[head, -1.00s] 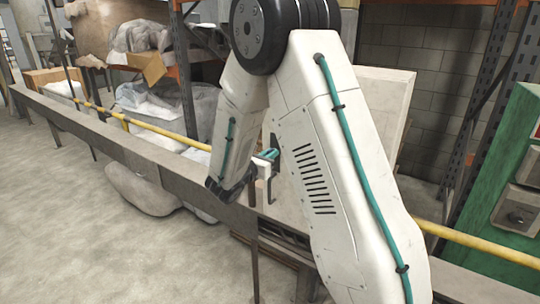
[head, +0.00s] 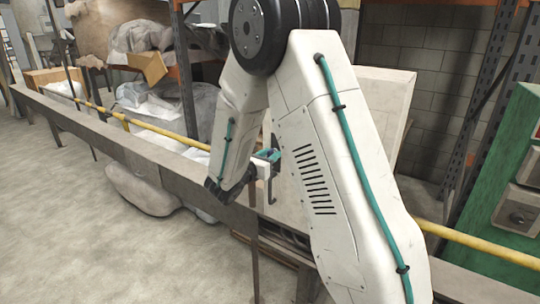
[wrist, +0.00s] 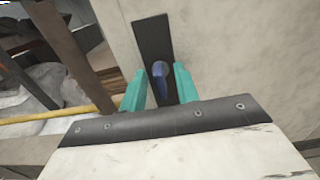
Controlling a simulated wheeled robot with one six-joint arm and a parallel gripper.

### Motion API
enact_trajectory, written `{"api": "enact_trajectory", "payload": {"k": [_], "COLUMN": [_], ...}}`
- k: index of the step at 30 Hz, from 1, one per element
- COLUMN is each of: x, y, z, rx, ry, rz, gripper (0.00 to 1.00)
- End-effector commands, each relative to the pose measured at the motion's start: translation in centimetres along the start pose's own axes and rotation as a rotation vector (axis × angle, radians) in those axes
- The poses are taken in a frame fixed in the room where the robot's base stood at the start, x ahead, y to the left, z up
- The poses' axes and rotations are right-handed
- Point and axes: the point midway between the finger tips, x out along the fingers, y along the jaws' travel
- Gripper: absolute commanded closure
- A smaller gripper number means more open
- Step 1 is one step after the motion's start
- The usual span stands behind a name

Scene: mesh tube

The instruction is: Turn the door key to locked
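In the wrist view, a blue key (wrist: 160,80) stands out from a dark upright plate (wrist: 150,40) on a pale door (wrist: 225,50). The teal fingers of my gripper (wrist: 159,88) are on either side of the key, apart, with a gap showing on both sides. I cannot tell how deep the fingers reach along the key. In the head view, my gripper (head: 266,156) is small and partly covered by my arm. The key is hidden there.
A long grey rail (head: 110,140) and a yellow bar (head: 465,238) run in front of the shelving. Wrapped bundles (head: 150,100) lie behind them. A green cabinet (head: 515,190) stands at the right. The floor at left is clear.

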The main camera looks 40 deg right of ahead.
Motion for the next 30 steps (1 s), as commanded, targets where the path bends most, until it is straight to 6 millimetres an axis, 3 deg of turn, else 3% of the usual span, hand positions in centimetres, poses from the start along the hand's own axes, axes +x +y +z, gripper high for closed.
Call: {"api": "enact_trajectory", "payload": {"k": [13,30], "x": [-6.8,-7.5], "y": [0.2,0.1], "z": [0.0,0.0], "rx": [0.0,0.0], "ry": [-0.001,0.0], "rz": [0.004,0.002], "gripper": [0.69,0.69]}}
